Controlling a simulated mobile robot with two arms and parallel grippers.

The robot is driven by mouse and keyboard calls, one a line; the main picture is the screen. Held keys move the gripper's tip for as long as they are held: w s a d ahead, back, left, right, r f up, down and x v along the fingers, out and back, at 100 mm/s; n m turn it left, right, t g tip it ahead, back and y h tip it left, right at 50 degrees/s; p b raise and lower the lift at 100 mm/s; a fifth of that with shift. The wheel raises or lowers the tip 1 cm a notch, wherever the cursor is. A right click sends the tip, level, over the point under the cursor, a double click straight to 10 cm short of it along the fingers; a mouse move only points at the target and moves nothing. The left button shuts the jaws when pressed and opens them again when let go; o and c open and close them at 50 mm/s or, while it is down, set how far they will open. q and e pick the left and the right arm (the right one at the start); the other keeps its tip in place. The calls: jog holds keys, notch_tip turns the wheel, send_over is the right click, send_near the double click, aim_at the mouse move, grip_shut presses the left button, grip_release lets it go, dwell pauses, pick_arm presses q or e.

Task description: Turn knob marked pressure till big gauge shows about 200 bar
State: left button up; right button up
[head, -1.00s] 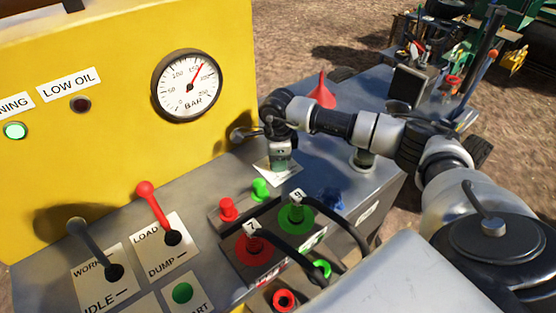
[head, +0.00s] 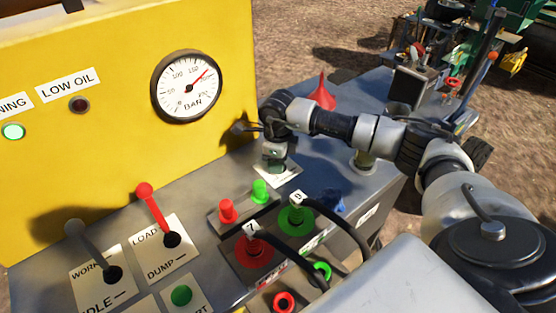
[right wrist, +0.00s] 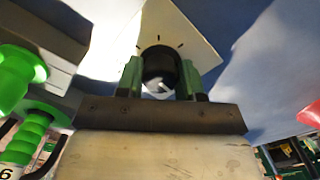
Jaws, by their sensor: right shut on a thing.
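The big gauge (head: 186,86) on the yellow panel has a white dial marked BAR. Its red needle points up and right, between the 150 and 200 marks, nearer 200. My right gripper (head: 275,166) reaches down to a white label plate (head: 288,178) on the grey console. In the right wrist view, the green fingers of my right gripper (right wrist: 160,82) are closed on either side of a black round knob (right wrist: 158,63), with tick marks on the plate behind it. In the head view the gripper hides the knob, and no pressure wording is readable. My left gripper is not in view.
Red and green hose couplings (head: 295,213) stand in front of the gripper. A red lever (head: 155,208) and a grey lever (head: 92,248) are at the left. A red funnel (head: 322,93) stands behind my right arm. A green warning lamp (head: 14,131) is lit.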

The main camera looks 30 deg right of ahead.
jog(key=o, duration=0.9)
jog(key=shift+o, duration=0.2)
notch_tip(320, 180, up, 11)
jog(key=b, duration=0.1)
